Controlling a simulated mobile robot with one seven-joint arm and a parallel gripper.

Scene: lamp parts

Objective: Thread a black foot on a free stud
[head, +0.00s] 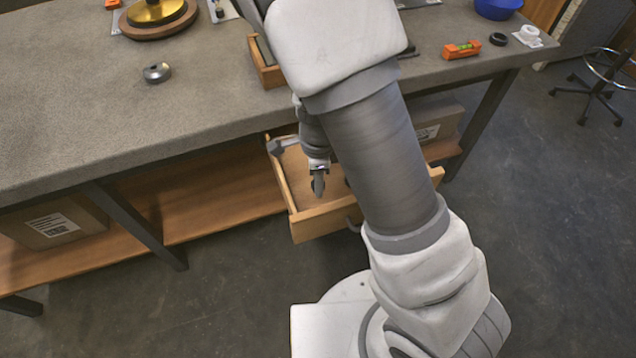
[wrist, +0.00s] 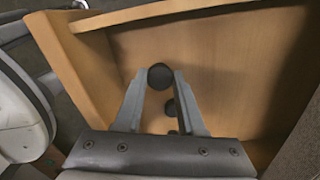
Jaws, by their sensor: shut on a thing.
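My gripper (head: 318,186) points down into the open wooden drawer (head: 322,221). In the wrist view my gripper (wrist: 160,78) has its fingertips closed on a round black foot (wrist: 160,76). Two more black feet, one (wrist: 170,107) and another (wrist: 172,132), show between the fingers, lower in the picture, on the drawer floor. A round wooden base with a brass disc (head: 155,12) lies on the bench at the top left. Its studs cannot be made out in these views.
The grey bench top (head: 80,110) is clear at its front left. A small silver part (head: 157,72) lies there. An orange level (head: 461,49), a black ring (head: 498,39), a white part (head: 529,35) and a blue bowl (head: 497,8) are at right. The drawer's walls surround my gripper.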

